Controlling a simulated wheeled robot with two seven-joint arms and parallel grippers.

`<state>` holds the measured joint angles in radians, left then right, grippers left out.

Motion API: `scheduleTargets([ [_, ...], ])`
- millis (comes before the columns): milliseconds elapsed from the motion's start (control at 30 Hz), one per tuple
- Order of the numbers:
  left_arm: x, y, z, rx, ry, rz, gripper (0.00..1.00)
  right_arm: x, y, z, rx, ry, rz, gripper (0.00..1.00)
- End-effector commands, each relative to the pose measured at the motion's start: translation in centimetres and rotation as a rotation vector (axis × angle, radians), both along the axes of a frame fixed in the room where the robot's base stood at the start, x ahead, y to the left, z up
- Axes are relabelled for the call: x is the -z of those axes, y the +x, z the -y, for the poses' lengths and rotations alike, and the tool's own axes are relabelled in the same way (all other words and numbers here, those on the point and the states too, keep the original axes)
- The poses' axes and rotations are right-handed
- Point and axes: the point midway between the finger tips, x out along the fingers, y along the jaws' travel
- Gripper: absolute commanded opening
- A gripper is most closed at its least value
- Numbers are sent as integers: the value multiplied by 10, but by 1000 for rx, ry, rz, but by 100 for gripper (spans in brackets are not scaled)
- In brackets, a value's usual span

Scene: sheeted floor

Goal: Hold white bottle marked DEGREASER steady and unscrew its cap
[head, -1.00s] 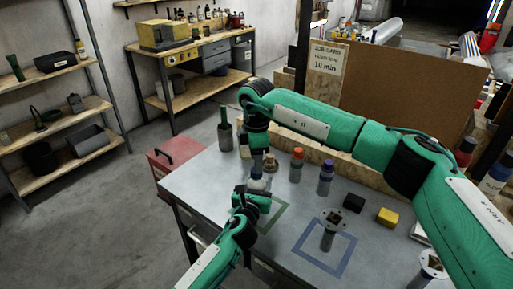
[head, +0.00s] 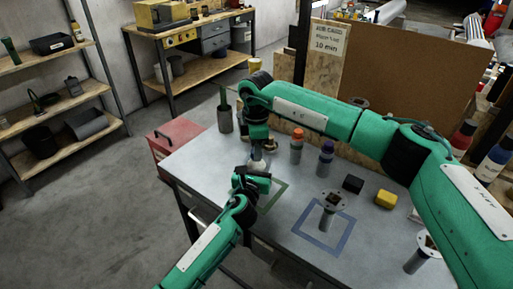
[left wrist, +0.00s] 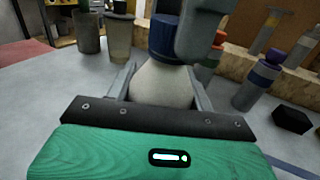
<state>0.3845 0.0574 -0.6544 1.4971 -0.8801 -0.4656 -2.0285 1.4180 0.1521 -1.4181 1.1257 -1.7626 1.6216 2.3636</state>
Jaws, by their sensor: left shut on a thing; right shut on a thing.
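The white bottle (left wrist: 160,84) stands upright between the fingers of my left gripper (head: 256,170), which is shut on its body. In the head view only a little of the bottle (head: 257,163) shows between the two grippers. Its dark blue cap (left wrist: 165,38) is on top in the left wrist view. My right gripper (head: 258,149) comes down from above and is shut on the cap; one of its grey fingers (left wrist: 199,35) covers the cap's right side. The DEGREASER marking cannot be read in these frames.
An orange-capped bottle (head: 297,146) and a purple-capped bottle (head: 325,158) stand to the right. A black block (head: 352,184), a yellow block (head: 386,199) and a post (head: 328,211) in a blue square lie farther right. A dark green-topped container (head: 224,112) stands behind left.

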Motion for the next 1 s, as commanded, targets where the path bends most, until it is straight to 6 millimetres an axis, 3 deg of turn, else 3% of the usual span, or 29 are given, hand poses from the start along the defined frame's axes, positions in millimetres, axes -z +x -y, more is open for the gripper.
scheduleTargets([
  [167,1,0,0,1,1,-1,0,0,1,0,-152,-1,2,2],
  [1000,1,-1,1,2,1,-1,0,-1,1,-1,-1528,-1,3,2],
])
